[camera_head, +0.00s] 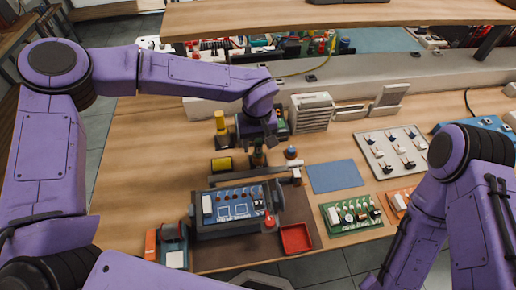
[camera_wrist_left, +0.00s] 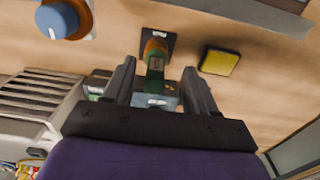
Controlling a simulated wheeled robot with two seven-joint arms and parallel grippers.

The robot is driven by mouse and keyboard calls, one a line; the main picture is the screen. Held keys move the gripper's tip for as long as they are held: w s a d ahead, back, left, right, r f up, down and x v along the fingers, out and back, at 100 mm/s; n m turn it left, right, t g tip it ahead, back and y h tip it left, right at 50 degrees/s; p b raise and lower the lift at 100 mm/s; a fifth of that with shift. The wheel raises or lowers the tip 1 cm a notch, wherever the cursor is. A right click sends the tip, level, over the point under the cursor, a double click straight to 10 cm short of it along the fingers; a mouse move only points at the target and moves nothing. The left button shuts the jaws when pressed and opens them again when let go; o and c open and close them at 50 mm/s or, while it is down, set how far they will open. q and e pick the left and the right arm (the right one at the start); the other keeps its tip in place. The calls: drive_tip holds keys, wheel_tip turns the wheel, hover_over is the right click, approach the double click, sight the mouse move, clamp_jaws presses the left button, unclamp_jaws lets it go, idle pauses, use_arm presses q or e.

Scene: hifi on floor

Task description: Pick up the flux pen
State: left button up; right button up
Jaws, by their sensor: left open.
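A green upright item with an orange end, which looks like the flux pen (camera_wrist_left: 155,64), stands on a small dark square base in the left wrist view. In the head view only a small dark-brown part of it (camera_head: 258,158) shows under my gripper. My left gripper (camera_wrist_left: 158,78) is open and points down over it, with one finger on each side and a gap visible to both. It also shows in the head view (camera_head: 258,142). My right arm (camera_head: 450,200) is at the right, and its gripper is out of view.
A yellow block (camera_head: 221,165) and a blue-topped knob (camera_head: 291,152) stand close on either side. In front lie a blue circuit-board holder (camera_head: 205,232), a red tray (camera_head: 296,238) and a blue mat (camera_head: 335,176). A shelf (camera_head: 350,14) spans the back.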

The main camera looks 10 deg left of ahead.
sight(259, 146)
use_arm(q)
drive_tip(key=f, duration=0.1)
drive_tip(key=w+f, duration=0.1)
drive_tip(key=f, duration=0.1)
drive_tip(key=shift+w+f, duration=0.35)
drive_tip(key=shift+f, duration=0.05)
drive_tip(key=shift+s+r, duration=0.25)
drive_tip(key=shift+s, duration=0.15)
drive_tip(key=shift+c, duration=0.6)
drive_tip(key=c, duration=0.9)
use_arm(e)
drive_tip(key=shift+w+r, duration=0.3)
drive_tip(key=shift+w, duration=0.05)
use_arm(q)
drive_tip(key=shift+c, duration=0.2)
use_arm(e)
drive_tip(key=shift+f, duration=0.1)
